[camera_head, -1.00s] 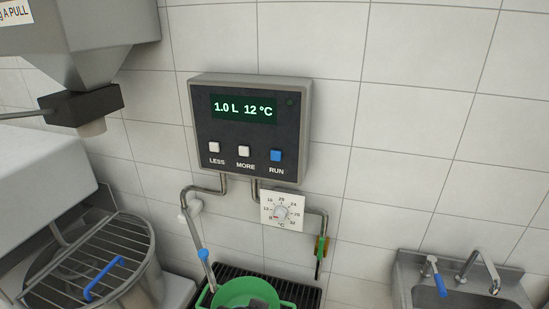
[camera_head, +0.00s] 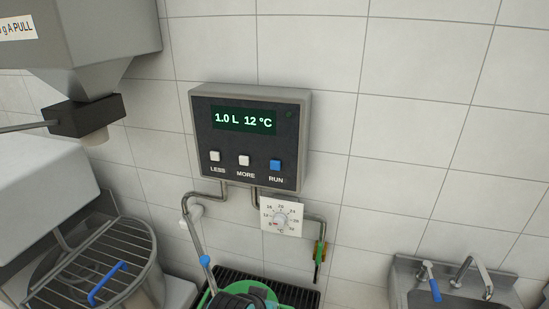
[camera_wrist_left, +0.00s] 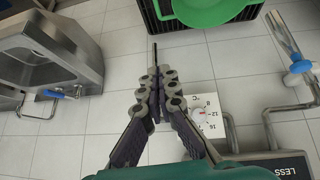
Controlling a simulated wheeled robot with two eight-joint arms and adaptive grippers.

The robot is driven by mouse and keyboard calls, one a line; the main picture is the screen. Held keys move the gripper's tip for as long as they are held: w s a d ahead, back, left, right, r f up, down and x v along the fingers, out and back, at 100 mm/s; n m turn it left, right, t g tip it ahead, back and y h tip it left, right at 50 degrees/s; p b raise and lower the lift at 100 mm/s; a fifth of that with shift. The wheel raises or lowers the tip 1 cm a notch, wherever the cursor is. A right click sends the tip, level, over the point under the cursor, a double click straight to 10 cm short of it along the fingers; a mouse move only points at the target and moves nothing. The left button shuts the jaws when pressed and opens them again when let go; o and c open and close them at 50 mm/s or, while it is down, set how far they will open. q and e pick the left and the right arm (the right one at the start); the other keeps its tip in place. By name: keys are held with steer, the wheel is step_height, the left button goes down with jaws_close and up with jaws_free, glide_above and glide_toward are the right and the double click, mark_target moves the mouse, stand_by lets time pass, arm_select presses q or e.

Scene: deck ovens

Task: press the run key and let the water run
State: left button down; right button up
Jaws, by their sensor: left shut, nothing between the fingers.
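The grey control box (camera_head: 299,140) hangs on the tiled wall, its display (camera_head: 244,119) reading 1.0 L 12 °C. Below are white LESS and MORE keys and the blue RUN key (camera_head: 275,165); its small lamp at upper right looks dark. In the wrist view, which is turned over, only the box's edge with LESS (camera_wrist_left: 288,172) shows; RUN is out of view. My left gripper (camera_wrist_left: 155,73) is shut and empty, in front of the wall near the dial (camera_wrist_left: 203,115). In the head view its dark parts show low, over the green bowl, below the box. My right gripper is not in view.
A white dial (camera_head: 281,217) and pipes sit under the box. A hose with a blue collar (camera_head: 205,261) runs down beside the green bowl (camera_wrist_left: 200,12) on a black grate. A sink (camera_head: 405,275) is at right, a hopper (camera_head: 110,40) and grilled mixer bowl (camera_head: 75,275) at left.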

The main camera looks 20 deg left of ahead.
arm_select(q)
steer(key=w+a+r+n+t+p, duration=0.1)
steer(key=w+a+r+n+p, duration=0.3)
steer(key=w+r+p, duration=0.4)
steer(key=w+a+r+n+p, duration=0.5)
steer(key=w+r+p, duration=0.3)
steer(key=r+p, duration=0.6)
steer(key=p, duration=0.3)
steer(key=shift+a+n+t+h, duration=0.3)
steer(key=shift+n+t, duration=0.1)
glide_toward(271, 169)
steer(key=shift+w+d+f, duration=0.35)
steer(key=shift+w+f, duration=0.2)
steer(key=shift+f, duration=0.3)
steer(key=shift+w+d+f, duration=0.35)
steer(key=shift+w+f, duration=0.15)
steer(key=shift+f, duration=0.35)
steer(key=shift+w+d+f, duration=0.35)
steer(key=shift+w+f, duration=0.2)
steer(key=shift+f, duration=0.25)
steer(key=shift+w+b, duration=0.35)
steer(key=shift+w, duration=0.05)
